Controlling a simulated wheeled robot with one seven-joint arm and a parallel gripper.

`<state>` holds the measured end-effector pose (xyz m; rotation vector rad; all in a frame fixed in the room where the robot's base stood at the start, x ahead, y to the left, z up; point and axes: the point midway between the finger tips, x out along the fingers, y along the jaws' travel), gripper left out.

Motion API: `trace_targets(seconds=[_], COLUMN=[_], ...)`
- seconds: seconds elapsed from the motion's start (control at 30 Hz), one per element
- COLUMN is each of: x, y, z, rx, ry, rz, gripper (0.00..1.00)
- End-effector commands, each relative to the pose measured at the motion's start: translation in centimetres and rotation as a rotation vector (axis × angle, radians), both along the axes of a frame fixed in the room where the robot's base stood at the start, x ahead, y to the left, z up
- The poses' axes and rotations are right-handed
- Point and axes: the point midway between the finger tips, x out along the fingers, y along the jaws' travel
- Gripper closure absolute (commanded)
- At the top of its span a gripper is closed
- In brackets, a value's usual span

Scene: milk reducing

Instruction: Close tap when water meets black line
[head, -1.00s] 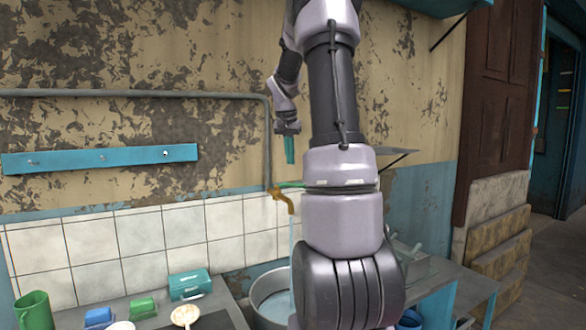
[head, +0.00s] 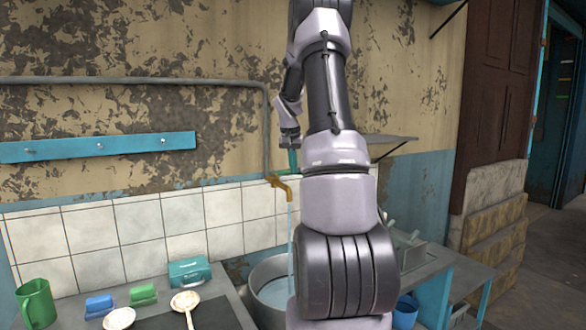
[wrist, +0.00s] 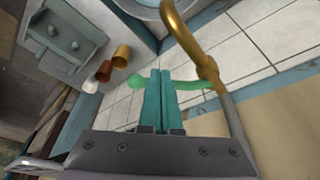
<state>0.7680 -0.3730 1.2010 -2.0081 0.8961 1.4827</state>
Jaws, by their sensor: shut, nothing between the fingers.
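The brass tap (head: 281,186) sticks out from the tiled wall, and its spout also shows in the wrist view (wrist: 186,36). Water (head: 290,235) runs from it into a large metal pot (head: 254,283). The tap's green handle (wrist: 190,86) spans both sides of my gripper's fingers in the wrist view. My gripper (head: 293,160) is shut and empty, its teal fingers pointing down at the tap. I cannot tell whether they touch the handle.
A pipe (head: 140,81) runs along the wall and down to the tap. On the counter left of the pot are a green mug (head: 37,303), a teal box (head: 188,271), sponges and a spoon (head: 186,305). A shelf (head: 388,138) juts out right of my arm.

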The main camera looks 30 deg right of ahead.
Motion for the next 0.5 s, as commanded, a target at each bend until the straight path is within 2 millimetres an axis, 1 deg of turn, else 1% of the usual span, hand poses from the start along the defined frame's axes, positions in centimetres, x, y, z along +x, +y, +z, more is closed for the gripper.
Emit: trace_targets(seconds=[0.17,0.27,0.5], x=[0.0,0.1,0.9], y=[0.0,-0.4,-1.8], z=[0.0,0.0,-0.1], rx=[0.000,0.001,0.001], ry=[0.000,0.001,0.000], rz=[0.003,0.034,0.208], gripper=[1.00,1.00,1.00])
